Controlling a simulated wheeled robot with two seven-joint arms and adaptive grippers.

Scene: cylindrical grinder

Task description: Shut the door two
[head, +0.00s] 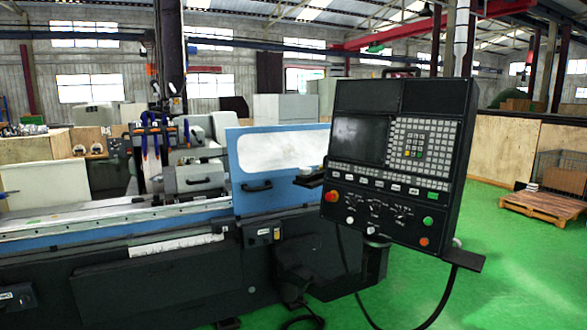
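A blue sliding door (280,146) with a pale window panel and a black bar handle (257,187) stands on the front of the cylindrical grinder, left of the control panel. To its left the grinder's work area (195,172) is uncovered, with the grey machine head and the table showing. The door's right end is partly hidden behind the control panel. I see no number on it, so I cannot tell whether it is door two. Neither of my grippers is in view.
A black control panel (393,155) with a screen, keys and a red button (331,196) juts out in front of the grinder at the right. Its cable hangs to the floor. The green floor (500,260) is clear to the right, before a wooden pallet (542,204).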

